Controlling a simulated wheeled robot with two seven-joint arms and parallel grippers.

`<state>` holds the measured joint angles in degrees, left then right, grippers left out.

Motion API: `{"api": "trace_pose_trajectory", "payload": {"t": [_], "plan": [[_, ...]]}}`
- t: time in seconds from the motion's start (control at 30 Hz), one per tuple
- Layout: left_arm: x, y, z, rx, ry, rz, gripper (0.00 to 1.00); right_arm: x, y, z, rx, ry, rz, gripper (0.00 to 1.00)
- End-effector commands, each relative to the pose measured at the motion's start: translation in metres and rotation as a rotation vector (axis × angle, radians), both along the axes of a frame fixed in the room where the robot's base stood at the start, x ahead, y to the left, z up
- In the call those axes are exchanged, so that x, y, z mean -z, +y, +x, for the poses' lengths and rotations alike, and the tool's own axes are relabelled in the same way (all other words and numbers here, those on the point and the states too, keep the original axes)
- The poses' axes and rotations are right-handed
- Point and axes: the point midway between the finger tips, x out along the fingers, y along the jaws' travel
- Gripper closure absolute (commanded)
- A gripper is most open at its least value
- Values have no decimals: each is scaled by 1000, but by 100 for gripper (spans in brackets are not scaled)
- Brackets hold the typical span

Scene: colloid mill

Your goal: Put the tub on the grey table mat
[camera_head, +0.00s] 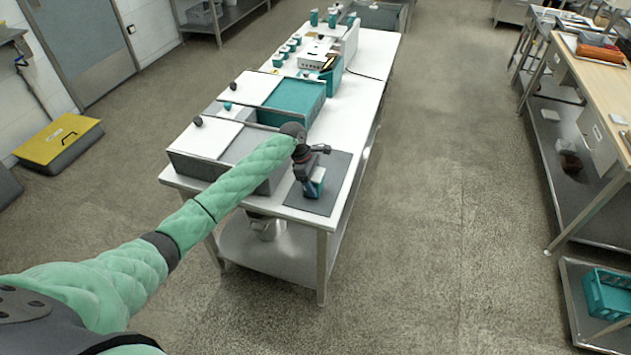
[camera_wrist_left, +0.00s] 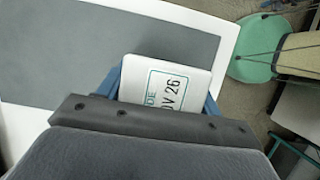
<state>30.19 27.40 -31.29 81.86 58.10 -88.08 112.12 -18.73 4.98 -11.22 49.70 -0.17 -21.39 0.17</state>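The grey table mat (camera_head: 338,170) lies on the front end of the white table, and its flat surface also shows at the left of the left wrist view (camera_wrist_left: 150,55). The small teal tub (camera_head: 314,188) is at my left gripper (camera_head: 313,178) over the mat in the head view. In the left wrist view the tub's white printed lid (camera_wrist_left: 165,85) sits between the gripper's blue fingers, which are on both its sides. The gripper looks shut on it. I cannot tell whether the tub touches the mat. My right gripper is not in view.
Lidded containers (camera_head: 206,138) and a teal-topped bin (camera_head: 296,98) stand on the table behind the mat. A white device (camera_head: 315,60) and several teal cups are further back. A wooden-topped bench (camera_head: 590,85) stands at right. The table's right edge is near the mat.

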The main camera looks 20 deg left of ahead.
Motion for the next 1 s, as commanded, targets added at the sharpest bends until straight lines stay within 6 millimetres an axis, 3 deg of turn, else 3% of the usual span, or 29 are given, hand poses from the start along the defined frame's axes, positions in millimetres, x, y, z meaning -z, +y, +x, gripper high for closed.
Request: {"api": "trace_pose_trajectory", "payload": {"t": [0.1, 0.47, 0.6, 0.7, 1.0], "plan": [[0, 0, 0, 0, 0, 0, 17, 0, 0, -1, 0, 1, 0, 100], [-4, 1, 0, 1, -1, 0, 17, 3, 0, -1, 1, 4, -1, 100], [-18, 7, 1, 1, -4, -1, 17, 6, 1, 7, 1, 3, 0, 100], [-35, 15, 2, 0, -4, 0, 17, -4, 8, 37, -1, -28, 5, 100], [-87, 36, 2, 1, -4, 0, 17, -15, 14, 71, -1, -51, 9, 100]]}}
